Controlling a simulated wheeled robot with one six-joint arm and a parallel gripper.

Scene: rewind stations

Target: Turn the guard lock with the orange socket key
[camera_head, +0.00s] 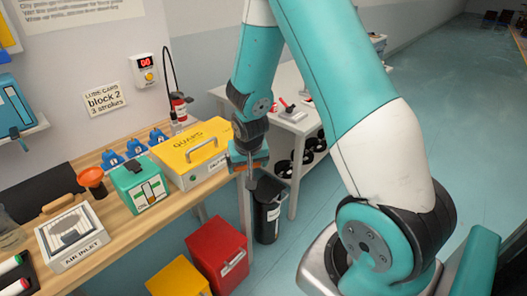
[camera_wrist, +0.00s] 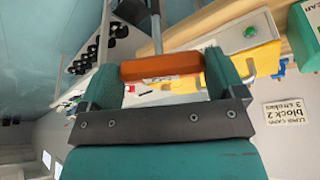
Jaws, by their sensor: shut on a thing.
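My gripper (camera_head: 247,158) is shut on the orange handle of the socket key (camera_wrist: 162,66). The handle lies crosswise between the two teal fingers in the wrist view, with the grey shaft (camera_wrist: 156,28) running away from it. In the head view the gripper is just right of the yellow guard box (camera_head: 195,140), beyond the bench's end, with a little orange showing. The guard box has a handle on its lid and a label on its front. It also shows in the wrist view (camera_wrist: 205,60). The lock itself cannot be made out, and the key's tip is out of clear view.
A green box (camera_head: 138,186) and an air inlet box (camera_head: 72,238) stand left on the wooden bench. Red (camera_head: 217,250) and yellow (camera_head: 178,279) boxes and a black bin (camera_head: 268,212) stand below. A white table (camera_head: 290,118) is behind.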

